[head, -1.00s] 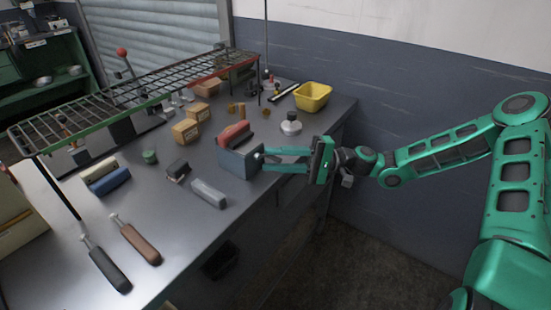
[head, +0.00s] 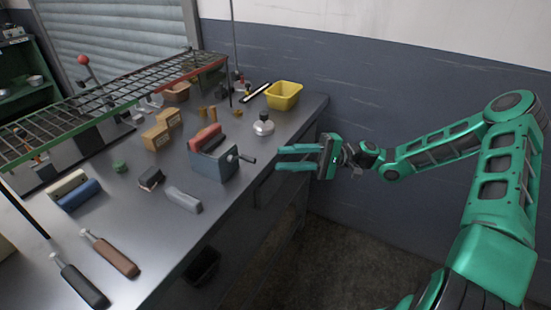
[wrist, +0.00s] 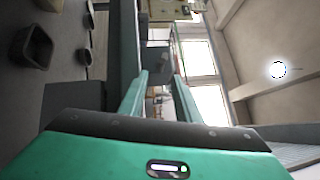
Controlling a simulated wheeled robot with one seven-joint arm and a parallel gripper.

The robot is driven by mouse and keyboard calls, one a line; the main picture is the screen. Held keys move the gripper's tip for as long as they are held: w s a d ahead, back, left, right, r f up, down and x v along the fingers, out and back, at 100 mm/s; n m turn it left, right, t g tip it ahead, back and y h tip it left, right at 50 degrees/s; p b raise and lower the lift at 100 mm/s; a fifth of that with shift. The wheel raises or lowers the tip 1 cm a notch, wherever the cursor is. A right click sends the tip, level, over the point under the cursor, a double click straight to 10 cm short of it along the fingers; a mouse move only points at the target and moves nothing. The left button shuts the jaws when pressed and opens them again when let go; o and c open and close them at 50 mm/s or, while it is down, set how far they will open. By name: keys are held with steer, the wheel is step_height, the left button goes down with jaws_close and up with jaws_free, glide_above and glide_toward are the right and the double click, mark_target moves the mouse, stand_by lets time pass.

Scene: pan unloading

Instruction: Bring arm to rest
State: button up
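My green gripper (head: 282,159) is off the right edge of the workbench in the head view, to the right of a grey-blue box (head: 212,166) with a dark handle. Its two fingers are apart with nothing between them. In the wrist view the fingers (wrist: 155,82) also stand apart and empty. My arm reaches in from the right, bent at the elbow.
The workbench (head: 120,215) holds a red block (head: 205,136), a yellow bin (head: 284,95), a silver weight-like object (head: 263,127), cardboard boxes (head: 156,137) and two handled tools (head: 108,254). A wire rack (head: 110,102) stands over it. Floor right of the bench is clear.

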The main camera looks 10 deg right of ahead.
steer(key=shift+d, duration=0.1)
stand_by(0.4)
steer(key=s+d+f+g+h, duration=0.2)
steer(key=s+d+f+h, duration=0.2)
steer(key=s+f+h, duration=0.5)
steer(key=s+d+r+m+t+h, duration=0.1)
steer(key=s+d+r+h, duration=0.25)
steer(key=d, duration=0.45)
steer(key=s+d+r+m+t+h, duration=0.1)
steer(key=s+d+r+h, duration=0.1)
steer(key=s+d+h, duration=0.45)
steer(key=s+d+r+m+t, duration=0.2)
steer(key=s+d+r+m, duration=0.1)
steer(key=s+d+r, duration=0.5)
steer(key=s+d, duration=0.1)
steer(key=s, duration=0.1)
steer(key=shift+s+r+m, duration=0.2)
steer(key=shift+s+m, duration=0.2)
steer(key=shift+d, duration=0.1)
